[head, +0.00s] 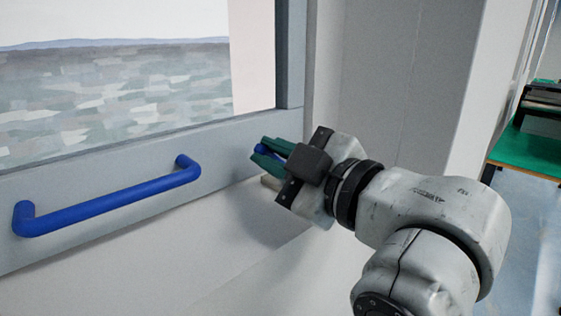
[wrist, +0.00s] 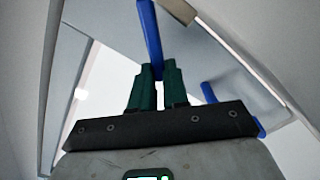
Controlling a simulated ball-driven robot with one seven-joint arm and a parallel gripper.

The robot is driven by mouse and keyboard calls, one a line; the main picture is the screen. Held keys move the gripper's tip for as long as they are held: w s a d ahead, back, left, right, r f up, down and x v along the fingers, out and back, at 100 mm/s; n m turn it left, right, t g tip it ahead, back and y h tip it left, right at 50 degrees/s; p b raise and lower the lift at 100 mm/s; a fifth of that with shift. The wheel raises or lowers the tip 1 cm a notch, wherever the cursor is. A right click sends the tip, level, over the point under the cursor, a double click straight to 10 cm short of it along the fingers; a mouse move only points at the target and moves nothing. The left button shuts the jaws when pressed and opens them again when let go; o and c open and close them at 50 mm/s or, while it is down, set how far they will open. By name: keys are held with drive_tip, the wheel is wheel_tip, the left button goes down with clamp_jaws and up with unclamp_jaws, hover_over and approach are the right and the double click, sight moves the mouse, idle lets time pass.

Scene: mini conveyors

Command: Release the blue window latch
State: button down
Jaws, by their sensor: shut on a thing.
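The blue window latch (wrist: 149,32) is a long blue lever in the wrist view, running from the top edge down to my fingertips. In the head view only a small blue piece of the latch (head: 262,149) shows between my fingers. My gripper (head: 268,150) is at the lower right corner of the window frame, its dark green fingers shut on the latch. In the wrist view my gripper (wrist: 157,70) has the lever's end between its fingertips. Most of the latch is hidden by the fingers in the head view.
A blue bar handle (head: 110,200) is fixed on the window's lower rail (head: 225,140), left of my gripper. A pale wall (head: 400,80) stands close behind and right of my gripper. A green-topped table (head: 540,150) is farther right. Free room lies below the sill.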

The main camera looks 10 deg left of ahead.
drive_tip(key=shift+s+a+f+n+b, duration=0.2)
drive_tip(key=shift+f+n+b, duration=0.2)
drive_tip(key=shift+n, duration=0.3)
drive_tip(key=c, duration=1.1)
unclamp_jaws()
drive_tip(key=b+v, duration=0.1)
drive_tip(key=v, duration=0.1)
drive_tip(key=b+v, duration=0.2)
drive_tip(key=v, duration=0.1)
drive_tip(key=b+v, duration=0.1)
drive_tip(key=v, duration=0.2)
drive_tip(key=shift+d+f+b, duration=0.3)
drive_tip(key=shift+d+b, duration=0.05)
